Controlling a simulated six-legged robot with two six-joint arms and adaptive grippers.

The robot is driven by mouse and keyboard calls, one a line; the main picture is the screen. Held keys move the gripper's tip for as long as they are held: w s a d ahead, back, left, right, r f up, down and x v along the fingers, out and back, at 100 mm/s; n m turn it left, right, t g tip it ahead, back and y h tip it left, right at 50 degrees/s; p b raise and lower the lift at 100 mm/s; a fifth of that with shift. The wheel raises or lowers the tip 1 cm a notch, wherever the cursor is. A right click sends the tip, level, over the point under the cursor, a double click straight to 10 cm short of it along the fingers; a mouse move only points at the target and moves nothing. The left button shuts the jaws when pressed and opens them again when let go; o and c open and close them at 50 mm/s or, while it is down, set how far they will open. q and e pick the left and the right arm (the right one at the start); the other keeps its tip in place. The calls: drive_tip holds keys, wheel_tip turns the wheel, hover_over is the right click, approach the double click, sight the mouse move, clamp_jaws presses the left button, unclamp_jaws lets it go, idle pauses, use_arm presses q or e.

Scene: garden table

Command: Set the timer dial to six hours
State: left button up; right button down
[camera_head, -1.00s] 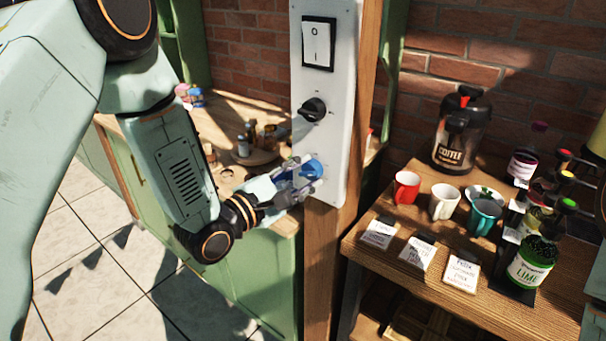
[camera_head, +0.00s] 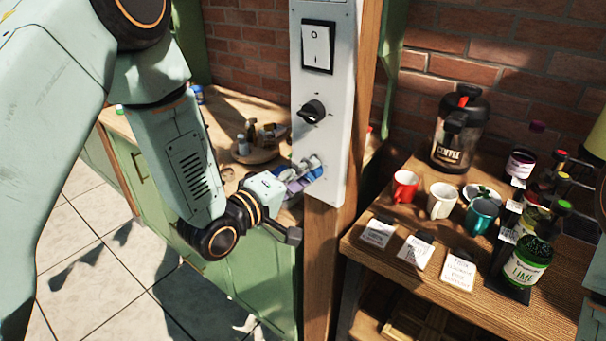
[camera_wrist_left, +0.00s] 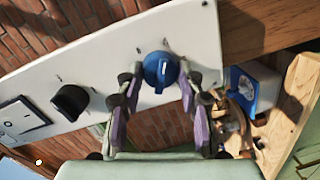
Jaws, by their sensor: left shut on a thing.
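A blue round dial (camera_wrist_left: 161,72) with a white mark sits low on the white upright panel (camera_head: 322,105). My left gripper (camera_head: 306,173) is at the dial, and in the wrist view its two fingers (camera_wrist_left: 159,76) sit on either side of it, shut on it. The white mark is on the dial's lower side in that view. In the head view the blue dial (camera_head: 316,173) is partly hidden by the fingers. A black knob (camera_head: 312,110) and a white rocker switch (camera_head: 318,45) are higher on the panel. My right gripper is out of view.
The panel is on a wooden post (camera_head: 318,265). To the right, a wooden table holds a coffee dispenser (camera_head: 460,130), mugs (camera_head: 441,200), white cards (camera_head: 459,271) and bottles (camera_head: 527,262). Behind my arm is a green cabinet (camera_head: 262,285) with a round wooden tray (camera_head: 254,155).

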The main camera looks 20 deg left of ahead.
use_arm(q)
drive_tip(key=m, duration=0.3)
drive_tip(key=shift+s+d+f+y, duration=0.1)
drive_tip(key=shift+y, duration=0.2)
drive_tip(key=m, duration=0.3)
drive_tip(key=shift+f+m+b, duration=0.1)
drive_tip(key=shift+m+b, duration=0.25)
drive_tip(key=shift+m, duration=0.05)
drive_tip(key=shift+m+y+b, duration=0.3)
drive_tip(key=shift+m+y, duration=0.1)
drive_tip(key=shift+m, duration=0.8)
drive_tip(key=m+b, duration=0.1)
drive_tip(key=m, duration=0.2)
drive_tip(key=shift+f+t+y, duration=0.1)
drive_tip(key=shift+t+y, duration=0.2)
drive_tip(key=shift+t, duration=0.1)
drive_tip(key=shift+f+m+t+b, duration=0.15)
drive_tip(key=shift+m+t+b, duration=0.25)
drive_tip(key=shift+m+b, duration=3.15)
drive_tip(key=m+p, duration=0.2)
drive_tip(key=shift+m, duration=0.35)
